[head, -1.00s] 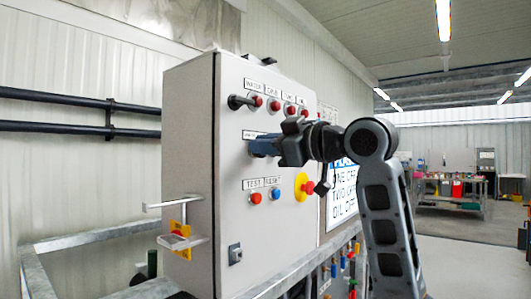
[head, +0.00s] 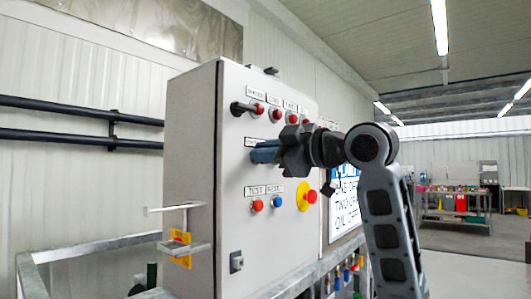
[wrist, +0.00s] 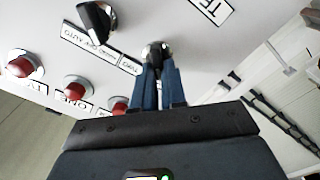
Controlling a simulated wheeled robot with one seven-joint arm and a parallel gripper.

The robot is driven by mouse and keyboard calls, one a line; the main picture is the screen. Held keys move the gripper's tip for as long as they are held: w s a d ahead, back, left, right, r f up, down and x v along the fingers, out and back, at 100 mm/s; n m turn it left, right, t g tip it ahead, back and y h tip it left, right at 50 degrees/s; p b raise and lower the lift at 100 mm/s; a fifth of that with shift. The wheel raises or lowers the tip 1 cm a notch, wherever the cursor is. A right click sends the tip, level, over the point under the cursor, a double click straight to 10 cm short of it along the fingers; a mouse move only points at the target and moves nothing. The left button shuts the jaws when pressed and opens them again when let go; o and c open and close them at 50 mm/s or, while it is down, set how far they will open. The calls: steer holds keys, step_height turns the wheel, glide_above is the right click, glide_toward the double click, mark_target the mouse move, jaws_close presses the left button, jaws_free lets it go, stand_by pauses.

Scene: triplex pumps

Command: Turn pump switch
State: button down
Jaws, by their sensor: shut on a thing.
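The grey control cabinet (head: 235,205) stands in front of me with its panel turned to the right. My gripper (head: 256,153) reaches from the right to the panel's middle row, just below a small label. In the wrist view, my gripper's blue fingers (wrist: 157,82) are shut on a small dark pump switch (wrist: 153,52) with a silvery collar. Its handle is mostly hidden between the fingertips. A second black switch (wrist: 97,20) sits to its left beside a label strip. In the head view, the gripped switch is hidden by the fingers.
Red lamps (wrist: 75,88) line the row beside the switches. A black handle (head: 240,108) sticks out at upper left. Below the gripper are a red button, a blue button (head: 276,201) and a red-and-yellow emergency stop (head: 306,197). A metal rail (head: 85,245) runs left.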

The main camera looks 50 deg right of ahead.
steer(key=c, duration=1.2)
jaws_free()
steer(key=s+b, duration=0.1)
steer(key=s, duration=0.6)
steer(key=shift+s+d, duration=0.15)
steer(key=shift+s, duration=0.25)
steer(key=shift+f, duration=0.1)
